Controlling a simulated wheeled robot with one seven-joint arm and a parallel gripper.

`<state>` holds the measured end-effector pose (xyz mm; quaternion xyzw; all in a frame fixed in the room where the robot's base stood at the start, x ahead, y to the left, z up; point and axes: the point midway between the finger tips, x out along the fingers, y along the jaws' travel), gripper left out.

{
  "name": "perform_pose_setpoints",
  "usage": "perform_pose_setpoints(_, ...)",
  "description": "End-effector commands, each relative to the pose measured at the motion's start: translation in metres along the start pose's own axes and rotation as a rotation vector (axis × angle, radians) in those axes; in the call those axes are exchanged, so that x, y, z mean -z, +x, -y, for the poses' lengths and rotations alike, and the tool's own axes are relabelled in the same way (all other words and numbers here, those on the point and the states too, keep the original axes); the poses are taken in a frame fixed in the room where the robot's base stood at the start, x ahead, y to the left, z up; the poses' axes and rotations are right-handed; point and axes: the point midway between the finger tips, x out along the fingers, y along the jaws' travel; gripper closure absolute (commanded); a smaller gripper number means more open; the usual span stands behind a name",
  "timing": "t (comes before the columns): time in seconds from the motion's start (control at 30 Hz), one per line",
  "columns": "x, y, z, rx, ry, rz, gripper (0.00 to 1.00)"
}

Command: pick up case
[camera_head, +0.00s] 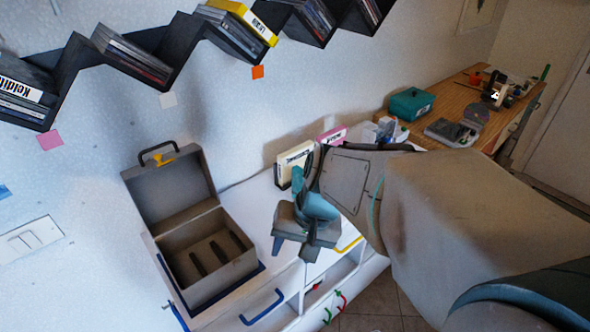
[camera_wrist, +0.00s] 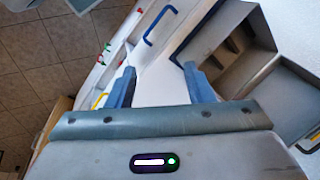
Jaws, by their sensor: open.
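The task does not say which case. A cream case (camera_head: 293,163) with dark lettering stands upright on the white cabinet, behind my gripper. A pink case (camera_head: 331,135) stands farther back, beside it. More cases sit in the zigzag wall shelf: a yellow one (camera_head: 245,20), a white-labelled one (camera_head: 20,88) and a stack of dark ones (camera_head: 132,55). My gripper (camera_head: 293,248) points down above the cabinet, right of the open grey box. In the wrist view its two blue-grey fingers (camera_wrist: 158,75) are apart with nothing between them. My arm hides part of the cabinet.
The open grey box (camera_head: 205,258) with slots inside sits on the white cabinet (camera_head: 262,212); it also shows in the wrist view (camera_wrist: 235,50). A blue drawer handle (camera_head: 262,308) sticks out in front. A wooden desk (camera_head: 455,92) with a teal box (camera_head: 411,103) stands at the back right.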

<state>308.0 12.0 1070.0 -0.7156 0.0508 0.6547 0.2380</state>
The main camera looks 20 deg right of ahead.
Motion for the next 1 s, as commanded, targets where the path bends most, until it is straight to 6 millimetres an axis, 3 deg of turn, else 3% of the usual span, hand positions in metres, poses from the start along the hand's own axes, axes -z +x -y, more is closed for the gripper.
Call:
perform_pose_setpoints(0.1,0.019,0.025,-0.003,0.136,0.314,0.097,0.53)
perform_pose_setpoints(0.37,0.086,0.059,-0.023,0.495,1.002,0.229,0.53)
perform_pose_setpoints(0.6,0.157,0.077,-0.090,0.864,1.614,0.274,0.53)
perform_pose_setpoints(0.8,0.188,0.087,-0.148,1.088,1.940,0.270,0.53)
perform_pose_setpoints(0.9,0.194,0.090,-0.164,1.144,2.016,0.266,0.53)
perform_pose_setpoints(1.0,0.200,0.094,-0.167,1.168,2.047,0.266,0.53)
